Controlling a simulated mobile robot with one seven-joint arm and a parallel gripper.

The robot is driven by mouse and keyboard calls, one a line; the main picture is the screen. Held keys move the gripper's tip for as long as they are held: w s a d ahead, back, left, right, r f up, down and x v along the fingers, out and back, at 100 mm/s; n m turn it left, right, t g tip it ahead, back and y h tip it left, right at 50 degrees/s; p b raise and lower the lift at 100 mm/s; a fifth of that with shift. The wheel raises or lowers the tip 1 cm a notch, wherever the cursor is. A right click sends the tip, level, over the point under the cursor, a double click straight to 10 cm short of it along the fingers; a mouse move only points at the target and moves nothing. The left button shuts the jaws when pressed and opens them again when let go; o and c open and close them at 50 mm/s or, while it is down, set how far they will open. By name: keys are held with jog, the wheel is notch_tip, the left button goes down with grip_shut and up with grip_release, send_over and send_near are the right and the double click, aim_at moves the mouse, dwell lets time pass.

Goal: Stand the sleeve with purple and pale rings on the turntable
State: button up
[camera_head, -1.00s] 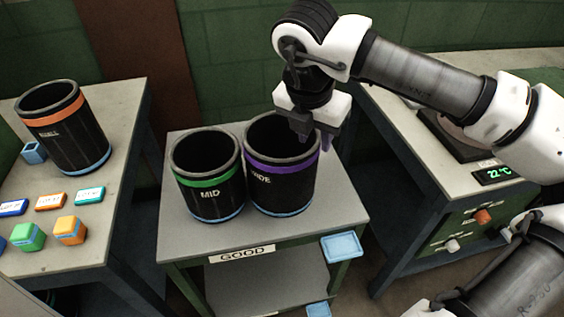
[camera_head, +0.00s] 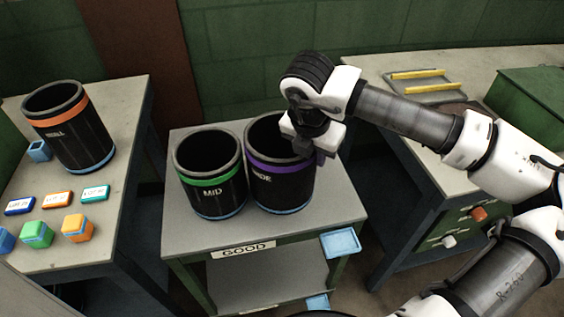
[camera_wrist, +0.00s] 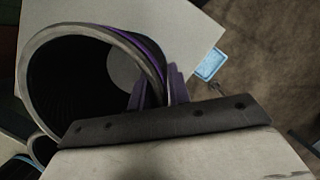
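The sleeve with purple and pale rings (camera_head: 280,181), a black cylinder marked "WIDE", stands upright on the small middle table. Its purple ring is near the top and a pale blue ring is at its base. My gripper (camera_head: 316,156) is at its right rim. In the wrist view my gripper (camera_wrist: 160,88) has its purple fingers on either side of the sleeve wall (camera_wrist: 150,50), one inside and one outside, with a narrow gap showing.
The green-ringed "MID" sleeve (camera_head: 210,190) stands close on the left. An orange-ringed sleeve (camera_head: 72,140) and several coloured blocks are on the left bench. A blue tray (camera_head: 341,243) sticks out at the middle table's front right corner. The right bench (camera_head: 425,152) holds a tray with yellow bars (camera_head: 420,74).

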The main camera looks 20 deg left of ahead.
grip_shut()
jog(key=shift+r, duration=0.1)
dwell(1.0)
